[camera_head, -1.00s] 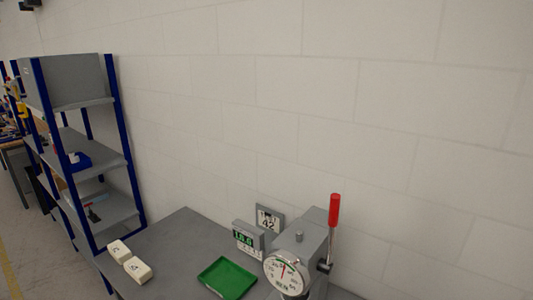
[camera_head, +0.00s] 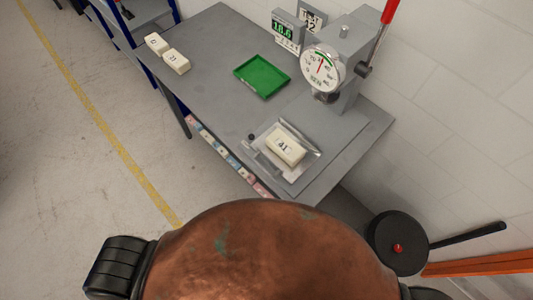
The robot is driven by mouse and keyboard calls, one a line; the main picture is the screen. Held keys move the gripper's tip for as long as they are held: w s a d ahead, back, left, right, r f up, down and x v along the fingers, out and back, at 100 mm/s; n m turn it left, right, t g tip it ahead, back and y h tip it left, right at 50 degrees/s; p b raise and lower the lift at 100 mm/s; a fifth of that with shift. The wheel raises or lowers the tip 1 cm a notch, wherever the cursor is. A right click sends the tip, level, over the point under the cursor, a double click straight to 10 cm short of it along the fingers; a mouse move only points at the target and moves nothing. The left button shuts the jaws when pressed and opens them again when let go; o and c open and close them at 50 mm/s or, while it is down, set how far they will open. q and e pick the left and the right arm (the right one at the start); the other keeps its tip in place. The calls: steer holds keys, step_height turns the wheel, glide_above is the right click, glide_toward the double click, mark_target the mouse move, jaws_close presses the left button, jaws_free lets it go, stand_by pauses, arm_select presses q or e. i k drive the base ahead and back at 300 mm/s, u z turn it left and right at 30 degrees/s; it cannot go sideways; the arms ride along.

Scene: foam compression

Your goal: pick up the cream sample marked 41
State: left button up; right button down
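The cream sample marked 41 (camera_head: 286,146) lies flat on a clear sheet or plate (camera_head: 296,172) on the grey table, in front of the press. Two more cream samples lie at the table's far left, one (camera_head: 157,43) behind the other (camera_head: 176,61); the nearer one's mark looks like 21 and the farther one's is too small to read surely. Neither of my grippers shows in the head view.
The grey press (camera_head: 343,78) with a round dial (camera_head: 322,68) and red-handled lever stands at the table's back right. A green tray (camera_head: 262,76) lies left of it, near a digital readout (camera_head: 286,31). A weight-like black disc (camera_head: 398,243) is at lower right. Floor is clear at left.

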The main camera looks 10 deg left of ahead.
mark_target(285, 148)
steer(key=z, duration=1.2)
steer(key=k, duration=0.95)
steer(key=u, duration=1.15)
steer(key=i, duration=0.5)
